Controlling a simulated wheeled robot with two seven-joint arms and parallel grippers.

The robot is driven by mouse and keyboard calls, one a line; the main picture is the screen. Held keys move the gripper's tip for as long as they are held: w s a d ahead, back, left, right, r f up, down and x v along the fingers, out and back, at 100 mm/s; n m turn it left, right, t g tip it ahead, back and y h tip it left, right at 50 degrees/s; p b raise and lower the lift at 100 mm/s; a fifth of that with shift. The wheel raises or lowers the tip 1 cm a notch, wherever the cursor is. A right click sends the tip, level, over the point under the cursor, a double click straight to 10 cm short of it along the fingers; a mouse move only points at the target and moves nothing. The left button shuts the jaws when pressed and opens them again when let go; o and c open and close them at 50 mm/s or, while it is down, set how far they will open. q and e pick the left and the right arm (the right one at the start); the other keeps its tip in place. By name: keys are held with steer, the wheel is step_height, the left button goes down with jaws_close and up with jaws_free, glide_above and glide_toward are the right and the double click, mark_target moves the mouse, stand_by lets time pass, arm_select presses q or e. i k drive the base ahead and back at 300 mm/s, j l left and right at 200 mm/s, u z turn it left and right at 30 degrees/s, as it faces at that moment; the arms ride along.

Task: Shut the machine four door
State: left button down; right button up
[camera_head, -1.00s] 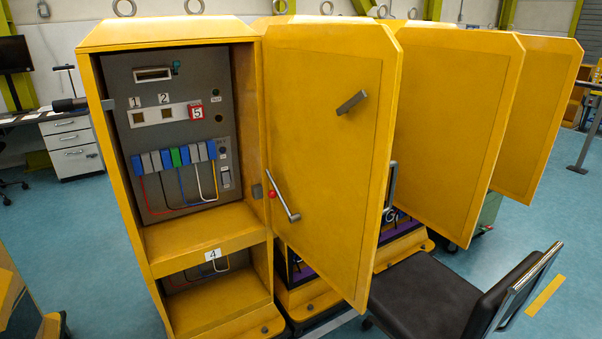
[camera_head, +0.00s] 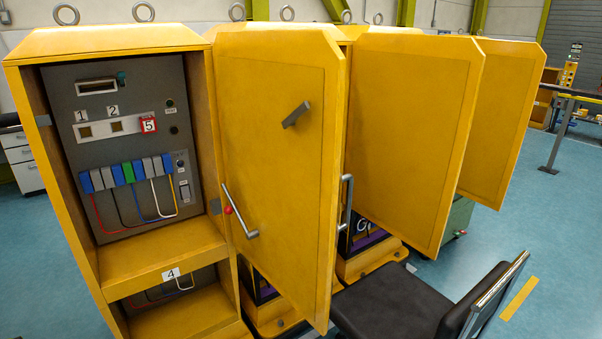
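The machine four cabinet (camera_head: 160,258) is yellow and carries a white "4" label (camera_head: 171,274). Its front is open and shows a grey panel (camera_head: 130,150) with colored blocks, wires and number tags. The machine four door (camera_head: 275,170) stands wide open, hinged on the cabinet's right side. Neither of my grippers is in view.
More yellow cabinet doors (camera_head: 415,130) (camera_head: 503,120) stand open to the right. A black chair (camera_head: 395,303) is at the lower right, close to the door's free edge. Blue floor (camera_head: 560,235) is clear at the far right.

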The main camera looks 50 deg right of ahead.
mark_target(285, 186)
steer(key=k+l, duration=0.1)
steer(key=l, duration=0.35)
steer(key=k+l, duration=0.1)
steer(key=l, duration=0.85)
steer(key=k+l, duration=0.15)
steer(key=l, duration=0.35)
steer(key=k+l, duration=0.1)
steer(key=l, duration=0.35)
steer(key=k+l, duration=0.1)
steer(key=l, duration=0.4)
steer(key=k+j+z, duration=0.1)
steer(key=k, duration=0.25)
steer(key=j, duration=0.1)
